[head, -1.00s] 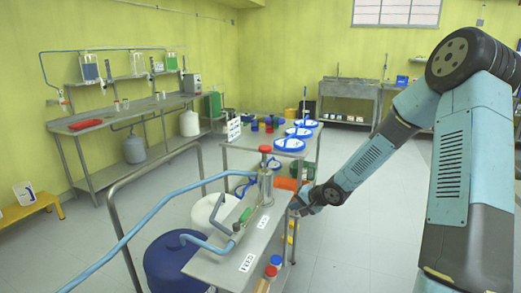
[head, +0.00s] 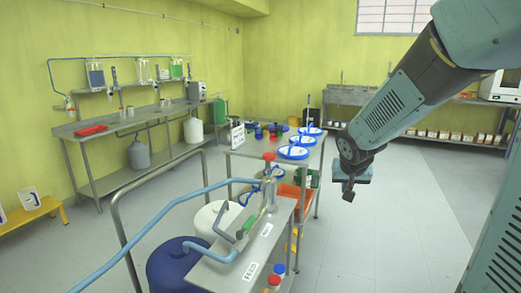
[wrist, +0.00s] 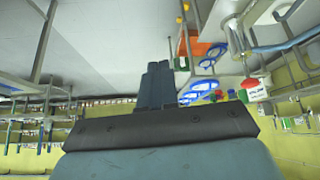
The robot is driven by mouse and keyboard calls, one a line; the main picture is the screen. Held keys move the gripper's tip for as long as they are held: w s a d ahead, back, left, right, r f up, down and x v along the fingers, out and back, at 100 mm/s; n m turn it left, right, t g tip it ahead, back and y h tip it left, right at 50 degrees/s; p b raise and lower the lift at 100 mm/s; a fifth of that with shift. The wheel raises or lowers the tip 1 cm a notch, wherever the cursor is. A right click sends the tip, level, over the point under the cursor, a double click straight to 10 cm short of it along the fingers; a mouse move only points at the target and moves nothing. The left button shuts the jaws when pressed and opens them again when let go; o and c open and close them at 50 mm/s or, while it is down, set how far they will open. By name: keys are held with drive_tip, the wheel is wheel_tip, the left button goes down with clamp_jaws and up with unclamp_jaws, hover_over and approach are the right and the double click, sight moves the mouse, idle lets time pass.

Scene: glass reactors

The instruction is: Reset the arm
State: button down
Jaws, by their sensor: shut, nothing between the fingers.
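My gripper (head: 348,194) hangs in the air right of the steel tables in the head view, its fingers pointing down. It is shut and holds nothing. In the wrist view my gripper (wrist: 156,70) shows its dark fingers together, with no object between them. My arm, blue-grey, comes down from the upper right of the head view. The gripper is apart from the tables and above the open floor.
The near steel table (head: 232,267) carries a valve with a red knob (head: 269,156) and a FEED label. Behind it, a table holds blue-rimmed dishes (head: 294,152). An orange bin (head: 294,198) sits below. The floor (head: 390,235) to the right is clear.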

drive_tip(key=s+r+n+y, duration=0.1)
drive_tip(key=s+r, duration=0.3)
drive_tip(key=s, duration=0.7)
drive_tip(key=s+r+n+g, duration=0.1)
drive_tip(key=s+r, duration=0.4)
drive_tip(key=s, duration=0.6)
drive_tip(key=shift+s+a+r+y, duration=0.2)
drive_tip(key=shift+s+a+y, duration=0.2)
drive_tip(key=shift+a, duration=0.05)
